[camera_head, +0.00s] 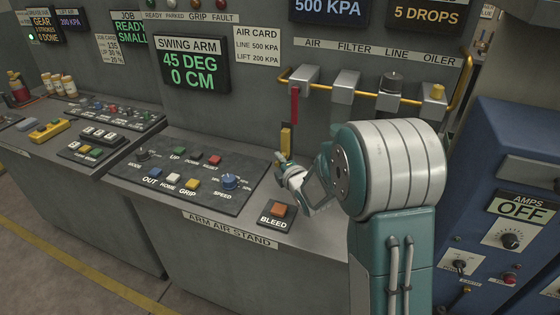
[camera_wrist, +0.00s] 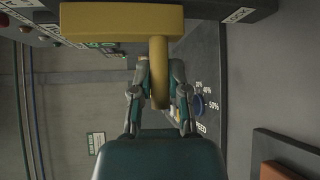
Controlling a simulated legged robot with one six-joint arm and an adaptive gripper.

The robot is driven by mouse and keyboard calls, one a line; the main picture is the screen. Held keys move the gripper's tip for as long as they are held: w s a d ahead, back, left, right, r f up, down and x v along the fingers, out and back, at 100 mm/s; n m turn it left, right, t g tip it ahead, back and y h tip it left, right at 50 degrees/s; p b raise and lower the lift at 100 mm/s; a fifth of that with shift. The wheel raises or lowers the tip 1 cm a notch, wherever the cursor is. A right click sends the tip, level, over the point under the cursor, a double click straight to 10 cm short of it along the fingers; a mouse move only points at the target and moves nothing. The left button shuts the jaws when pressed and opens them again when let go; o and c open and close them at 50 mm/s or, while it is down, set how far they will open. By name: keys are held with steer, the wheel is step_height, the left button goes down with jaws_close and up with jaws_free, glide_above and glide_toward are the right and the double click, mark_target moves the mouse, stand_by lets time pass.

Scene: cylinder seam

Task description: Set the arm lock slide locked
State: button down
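The arm lock slide shows in the wrist view as a yellow bar (camera_wrist: 110,24) with a yellow peg (camera_wrist: 158,80) standing out from it. A LOCK label (camera_wrist: 237,15) is at the upper right of that view. In the head view a small yellow piece (camera_head: 286,138) on the panel, below a red strip (camera_head: 294,105), appears to be this slide. My gripper (camera_head: 281,163) is at its lower end. In the wrist view my gripper's fingers (camera_wrist: 160,88) lie close on both sides of the peg and appear shut on it. The exact contact is too small to tell.
The arm air stand (camera_head: 225,230) is below, with a button panel (camera_head: 190,170) and a BLEED button (camera_head: 278,210) near my arm. Yellow piping with grey fittings (camera_head: 345,85) runs above. A blue cabinet (camera_head: 515,200) stands to the right. The screen (camera_head: 190,64) reads 45 DEG, 0 CM.

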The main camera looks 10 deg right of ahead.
steer(key=shift+r, duration=2.45)
steer(key=c, duration=0.6)
jaws_free()
steer(key=shift+s+d, duration=0.1)
steer(key=shift+s, duration=0.1)
steer(key=v, duration=1.1)
steer(key=shift+s, duration=0.2)
